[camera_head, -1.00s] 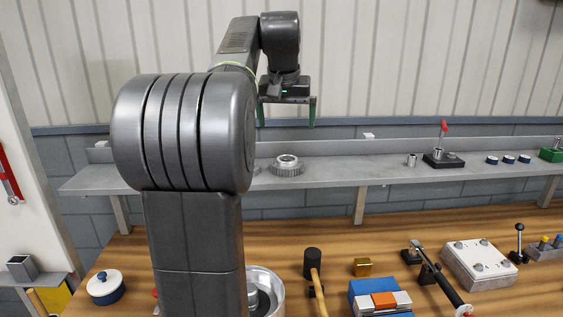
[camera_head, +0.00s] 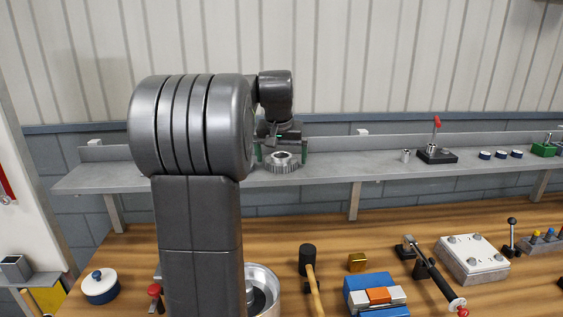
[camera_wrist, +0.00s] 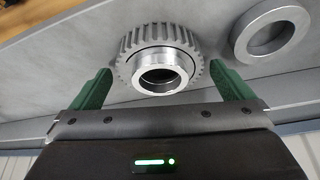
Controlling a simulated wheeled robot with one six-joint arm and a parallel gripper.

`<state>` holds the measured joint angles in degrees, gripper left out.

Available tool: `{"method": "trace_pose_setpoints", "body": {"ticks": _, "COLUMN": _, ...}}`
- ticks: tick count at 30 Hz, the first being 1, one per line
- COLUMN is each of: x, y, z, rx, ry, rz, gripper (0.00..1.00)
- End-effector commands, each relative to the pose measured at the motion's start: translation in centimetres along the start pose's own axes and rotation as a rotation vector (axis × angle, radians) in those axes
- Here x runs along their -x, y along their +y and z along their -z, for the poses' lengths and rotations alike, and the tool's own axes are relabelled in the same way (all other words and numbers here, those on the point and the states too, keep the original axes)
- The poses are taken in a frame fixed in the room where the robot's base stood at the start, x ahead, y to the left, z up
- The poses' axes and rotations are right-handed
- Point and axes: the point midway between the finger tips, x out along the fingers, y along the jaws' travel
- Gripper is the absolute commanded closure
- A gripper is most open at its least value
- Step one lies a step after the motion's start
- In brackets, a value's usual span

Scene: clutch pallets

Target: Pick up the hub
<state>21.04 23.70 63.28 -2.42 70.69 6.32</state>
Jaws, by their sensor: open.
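The hub (camera_head: 283,162) is a grey toothed metal ring with a smooth raised collar, lying on the grey shelf (camera_head: 340,170) with its collar up. It also shows in the wrist view (camera_wrist: 160,58), at the top middle. My gripper (camera_head: 281,155) is open, pointing down at the hub. Its two green fingers stand on the left and right sides of the hub, with gaps to the teeth in the wrist view (camera_wrist: 161,86). The fingers look near the hub's height; I cannot tell whether they touch the shelf.
A plain grey ring (camera_wrist: 270,28) lies close to the hub at the right in the wrist view. A raised back edge and the wall stand behind the shelf. A small metal cylinder (camera_head: 406,156) and a red-knobbed stand (camera_head: 437,152) are further right, with bare shelf between.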

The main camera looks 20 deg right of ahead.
Motion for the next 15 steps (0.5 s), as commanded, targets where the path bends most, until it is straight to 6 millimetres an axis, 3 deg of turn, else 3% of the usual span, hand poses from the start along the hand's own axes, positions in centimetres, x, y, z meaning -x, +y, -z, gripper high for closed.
{"method": "trace_pose_setpoints", "body": {"ticks": 5, "x": 0.0, "y": 0.01, "z": 0.01, "rx": 0.0, "ry": 0.001, "rz": 0.0, "gripper": 0.0}}
{"method": "trace_pose_setpoints", "body": {"ticks": 15, "x": 0.16, "y": 0.02, "z": 0.08, "rx": 0.0, "ry": 0.004, "rz": 0.0, "gripper": 0.6}}
